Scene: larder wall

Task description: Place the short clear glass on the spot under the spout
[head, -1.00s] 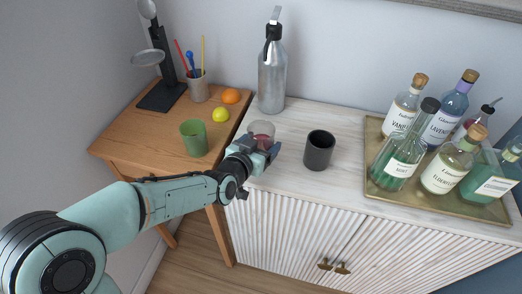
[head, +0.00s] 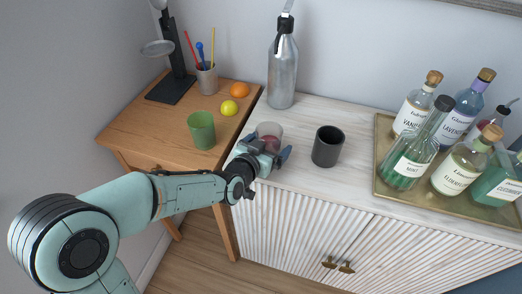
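The short clear glass (head: 269,131) stands on the left part of the pale wooden cabinet top, with something dark reddish showing through it. My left gripper (head: 267,152) is at its near side, fingers spread and low over the cabinet top. The gripper hides the lower part of the glass, so contact cannot be told. A tall silver siphon bottle (head: 282,75) with a black collar stands behind the glass; its top is cut off by the picture edge. The spout and the spot under it cannot be made out clearly. My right gripper is not in view.
A dark cup (head: 327,147) stands close right of the glass. A brass tray (head: 399,192) with several bottles fills the right side. On the lower wooden table (head: 150,128) are a green tumbler (head: 201,131), lemon (head: 228,108), orange (head: 240,90), straw holder (head: 207,78) and black stand (head: 176,60).

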